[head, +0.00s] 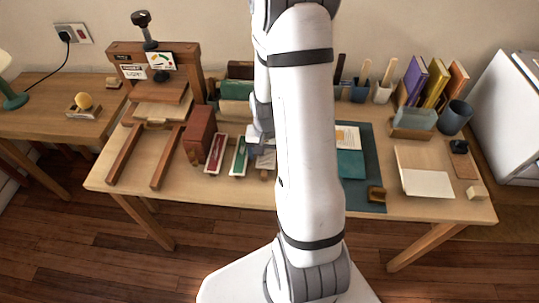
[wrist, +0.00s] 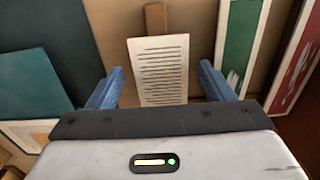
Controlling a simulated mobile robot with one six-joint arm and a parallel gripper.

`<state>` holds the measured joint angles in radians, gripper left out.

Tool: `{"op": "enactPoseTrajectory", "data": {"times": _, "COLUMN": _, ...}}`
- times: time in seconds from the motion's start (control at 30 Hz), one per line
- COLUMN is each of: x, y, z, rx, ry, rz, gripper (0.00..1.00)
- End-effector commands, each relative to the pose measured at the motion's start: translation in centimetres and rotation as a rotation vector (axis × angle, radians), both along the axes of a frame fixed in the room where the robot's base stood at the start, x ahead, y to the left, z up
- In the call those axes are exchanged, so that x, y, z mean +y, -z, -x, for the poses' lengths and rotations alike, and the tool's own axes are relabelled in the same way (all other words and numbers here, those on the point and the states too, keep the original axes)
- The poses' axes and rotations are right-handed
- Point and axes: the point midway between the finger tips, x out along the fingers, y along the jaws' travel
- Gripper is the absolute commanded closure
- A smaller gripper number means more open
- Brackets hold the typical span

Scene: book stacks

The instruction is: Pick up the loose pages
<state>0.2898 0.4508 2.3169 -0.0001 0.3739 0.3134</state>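The loose pages (wrist: 163,62) show in the wrist view as a white sheet with dark printed lines, between my two blue fingers. They lie over a narrow wooden piece (wrist: 155,18), which sticks out past their far edge. My gripper (wrist: 160,70) is open, with a gap on either side of the pages. Whether the fingers are down at the height of the pages, I cannot tell. In the head view the pages (head: 266,160) show in part just left of my arm, below my gripper (head: 262,145). The lower edge of the pages is hidden by my gripper body in the wrist view.
A green tray (head: 239,156) and a red tray (head: 215,153) lie left of the pages, with a reddish-brown box (head: 199,132) beyond. Right of my arm are a teal book (head: 351,164) and a dark mat (head: 374,180). A wooden press (head: 127,53) stands at the back left.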

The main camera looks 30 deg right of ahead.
Motion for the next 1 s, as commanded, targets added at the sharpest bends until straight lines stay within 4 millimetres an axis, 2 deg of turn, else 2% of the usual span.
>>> {"op": "enactPoseTrajectory", "data": {"times": 0.07, "x": 0.0, "y": 0.0, "z": 0.0, "rx": 0.0, "ry": 0.0, "rz": 0.0, "gripper": 0.32}}
{"op": "enactPoseTrajectory", "data": {"times": 0.5, "x": 0.0, "y": 0.0, "z": 0.0, "rx": 0.0, "ry": -0.001, "rz": 0.0, "gripper": 0.68}}
{"op": "enactPoseTrajectory", "data": {"times": 0.77, "x": 0.0, "y": -0.2, "z": 0.0, "rx": 0.0, "ry": -0.001, "rz": 0.0, "gripper": 0.68}}
{"op": "enactPoseTrajectory", "data": {"times": 0.9, "x": 0.0, "y": -1.4, "z": -0.1, "rx": -0.003, "ry": -0.001, "rz": 0.001, "gripper": 0.68}}
{"op": "enactPoseTrajectory", "data": {"times": 1.0, "x": 0.0, "y": -3.2, "z": -0.1, "rx": -0.006, "ry": -0.001, "rz": 0.002, "gripper": 0.68}}
